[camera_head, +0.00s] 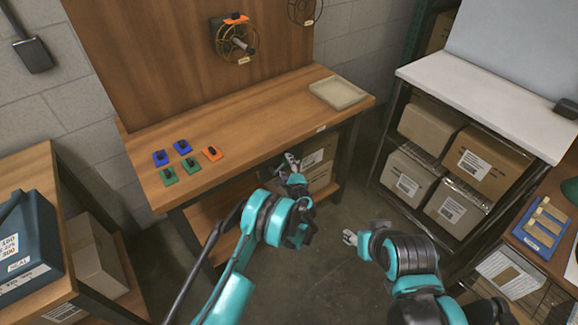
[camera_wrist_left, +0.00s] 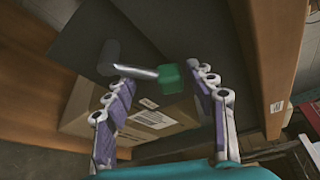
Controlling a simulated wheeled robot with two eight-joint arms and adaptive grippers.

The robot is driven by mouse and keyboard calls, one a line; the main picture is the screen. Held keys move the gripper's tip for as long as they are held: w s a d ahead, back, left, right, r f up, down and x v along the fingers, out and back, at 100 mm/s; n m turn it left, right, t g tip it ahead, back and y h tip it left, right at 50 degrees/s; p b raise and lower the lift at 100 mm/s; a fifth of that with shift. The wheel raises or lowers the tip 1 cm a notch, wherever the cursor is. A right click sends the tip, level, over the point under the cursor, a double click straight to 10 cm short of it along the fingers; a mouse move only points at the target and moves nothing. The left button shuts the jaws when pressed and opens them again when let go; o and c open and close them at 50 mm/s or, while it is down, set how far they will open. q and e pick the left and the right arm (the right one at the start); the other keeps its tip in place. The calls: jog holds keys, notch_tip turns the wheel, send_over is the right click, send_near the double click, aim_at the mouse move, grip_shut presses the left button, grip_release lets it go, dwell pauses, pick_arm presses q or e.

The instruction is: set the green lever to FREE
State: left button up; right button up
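The green lever's knob (camera_wrist_left: 170,78) shows in the left wrist view, at the end of a grey metal rod that runs left to a rounded pivot on a dark plate (camera_wrist_left: 80,42). My left gripper (camera_wrist_left: 160,92) is open, with one finger on each side and the knob between and slightly beyond the fingertips, nearer the right finger. I cannot tell whether they touch. In the head view my left gripper (camera_head: 290,162) is by the wooden bench's front edge; I cannot make out the lever there. No FREE mark is readable. My right gripper (camera_head: 350,238) is over the floor, its opening unclear.
The wooden bench (camera_head: 255,105) carries several blue, green and orange pieces (camera_head: 211,153) and a shallow beige tray (camera_head: 338,93). Cardboard boxes (camera_head: 320,150) stand below it. A white-topped shelf (camera_head: 490,105) is at right. Floor is clear between.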

pick_arm(q)
jog(key=shift+d, duration=0.1)
jog(key=v, duration=0.7)
jog(key=shift+s, duration=0.25)
jog(key=shift+r, duration=0.1)
